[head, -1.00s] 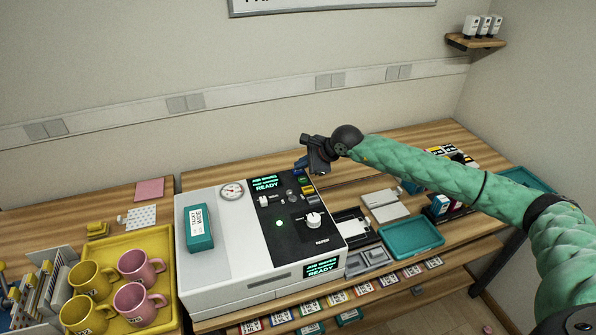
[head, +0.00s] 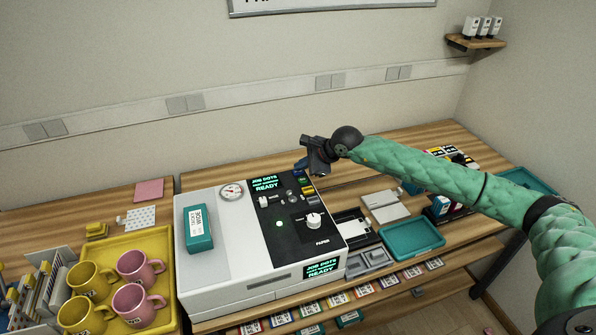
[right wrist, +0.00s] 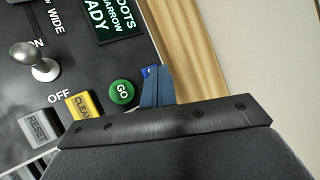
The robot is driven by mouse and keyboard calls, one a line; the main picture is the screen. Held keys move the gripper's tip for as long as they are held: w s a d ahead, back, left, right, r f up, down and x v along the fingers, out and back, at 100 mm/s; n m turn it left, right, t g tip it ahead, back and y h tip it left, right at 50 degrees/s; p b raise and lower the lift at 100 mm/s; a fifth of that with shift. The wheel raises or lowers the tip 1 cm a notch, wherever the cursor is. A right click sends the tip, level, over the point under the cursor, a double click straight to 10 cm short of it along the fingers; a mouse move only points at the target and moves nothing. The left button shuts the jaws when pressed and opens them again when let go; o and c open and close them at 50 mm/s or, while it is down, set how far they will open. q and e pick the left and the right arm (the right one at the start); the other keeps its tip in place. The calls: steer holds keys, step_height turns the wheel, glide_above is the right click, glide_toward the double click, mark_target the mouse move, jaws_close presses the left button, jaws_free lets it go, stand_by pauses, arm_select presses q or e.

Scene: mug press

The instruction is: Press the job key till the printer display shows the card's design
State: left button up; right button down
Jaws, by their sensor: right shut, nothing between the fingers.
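The printer (head: 225,265) is a white box with a black control panel. Its top display (head: 266,184) reads JOB DOTS and READY; the front display (head: 322,267) reads similarly. A white card with a dot pattern (head: 141,217) lies on the table left of the printer. My right gripper (head: 301,170) is shut and empty at the panel's far right corner. My left gripper is not in view.
Beside the blue key are a green GO key (right wrist: 122,92), a yellow CLEAN key (right wrist: 84,106) and a grey RESET key (right wrist: 39,127). A teal WIDE box (head: 199,228) sits on the printer. A yellow tray (head: 158,238) holds mugs; a teal tray (head: 411,237) stands right.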

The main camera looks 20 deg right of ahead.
mark_target(302, 172)
steer(key=shift+r, duration=0.85)
steer(key=shift+r, duration=2.45)
